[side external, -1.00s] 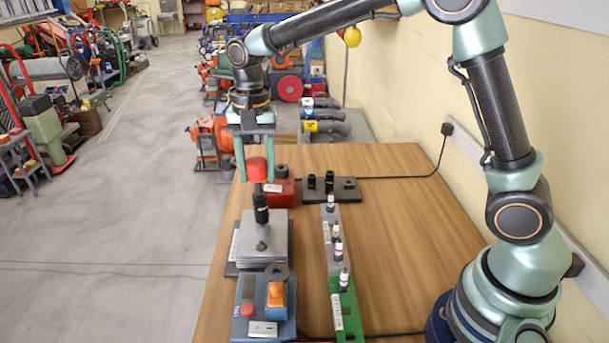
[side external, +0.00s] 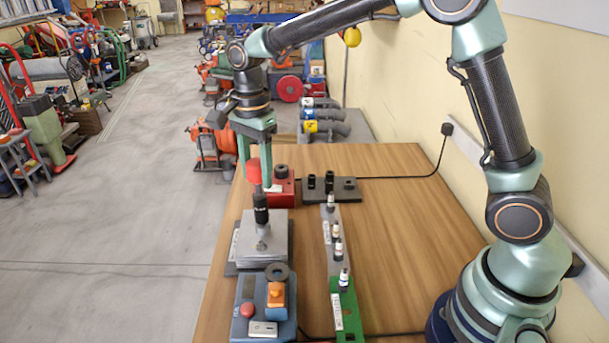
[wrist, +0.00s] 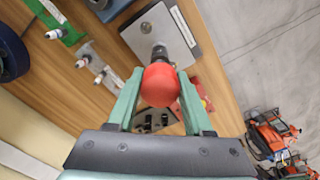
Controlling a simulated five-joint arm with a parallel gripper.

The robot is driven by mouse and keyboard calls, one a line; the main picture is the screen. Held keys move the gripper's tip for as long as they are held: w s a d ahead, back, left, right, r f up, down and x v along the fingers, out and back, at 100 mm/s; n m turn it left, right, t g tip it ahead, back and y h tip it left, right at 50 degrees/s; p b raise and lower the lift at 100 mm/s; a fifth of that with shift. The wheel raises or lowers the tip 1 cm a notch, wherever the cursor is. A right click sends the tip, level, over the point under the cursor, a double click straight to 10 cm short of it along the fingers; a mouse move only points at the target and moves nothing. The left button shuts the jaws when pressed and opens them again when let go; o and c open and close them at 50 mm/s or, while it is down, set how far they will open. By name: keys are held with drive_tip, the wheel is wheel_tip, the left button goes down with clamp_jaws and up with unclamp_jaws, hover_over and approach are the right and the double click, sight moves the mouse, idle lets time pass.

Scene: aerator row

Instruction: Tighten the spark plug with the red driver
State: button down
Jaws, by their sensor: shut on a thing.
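The red driver has a red rounded handle (side external: 254,172) and a black socket (side external: 261,208) below it. My gripper (side external: 255,181) is shut on the red handle, with one finger on each side; the wrist view shows the handle (wrist: 160,86) between the fingertips. The driver stands nearly upright over the grey metal block (side external: 276,228). The socket's lower end meets a grey metal piece standing on the block. The spark plug under the socket is hidden, so I cannot tell its seating.
A rack (side external: 337,318) to the right holds several white-and-black plugs. A blue box (side external: 245,322) with an orange part stands in front. A red box (side external: 286,198) and a black socket holder (side external: 345,192) stand behind. The wooden table (side external: 410,240) is clear at right.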

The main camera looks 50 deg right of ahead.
drive_tip(key=shift+s+f, duration=0.1)
drive_tip(key=m, duration=0.7)
drive_tip(key=shift+m, duration=0.4)
drive_tip(key=shift+c, duration=1.1)
unclamp_jaws()
